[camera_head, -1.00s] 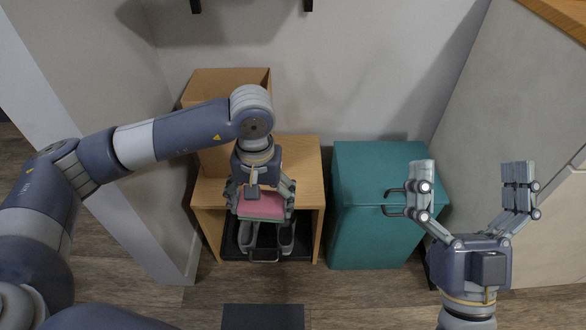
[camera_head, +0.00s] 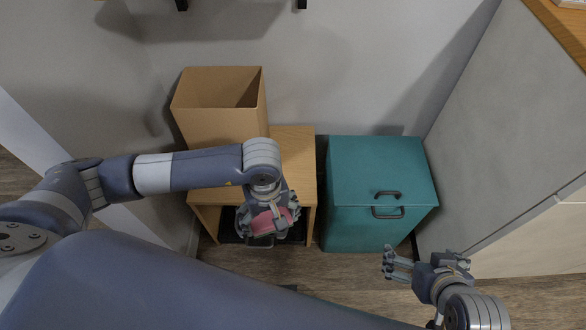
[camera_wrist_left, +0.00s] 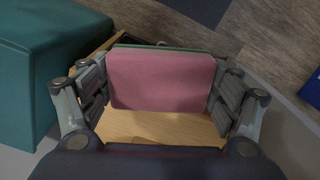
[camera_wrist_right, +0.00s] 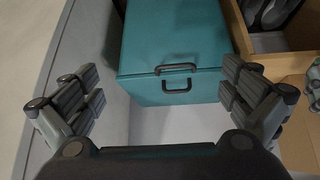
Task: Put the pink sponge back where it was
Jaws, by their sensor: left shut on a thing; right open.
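The pink sponge (camera_head: 274,222) is held in my left gripper (camera_head: 268,212), in front of the small wooden table (camera_head: 293,158). In the left wrist view the sponge (camera_wrist_left: 161,80) fills the space between the fingers, pink face toward the camera, with a thin green edge at its far side. The left fingers (camera_wrist_left: 160,95) press on its two short sides. My right gripper (camera_head: 428,262) is open and empty, low in front of the teal box. It also shows open in the right wrist view (camera_wrist_right: 160,100).
A teal box (camera_head: 375,170) with two dark handles stands right of the table. An open cardboard box (camera_head: 218,120) sits on the table's left part. A dark tray (camera_head: 230,222) lies on the table's lower level. A grey cabinet (camera_head: 500,140) closes off the right side.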

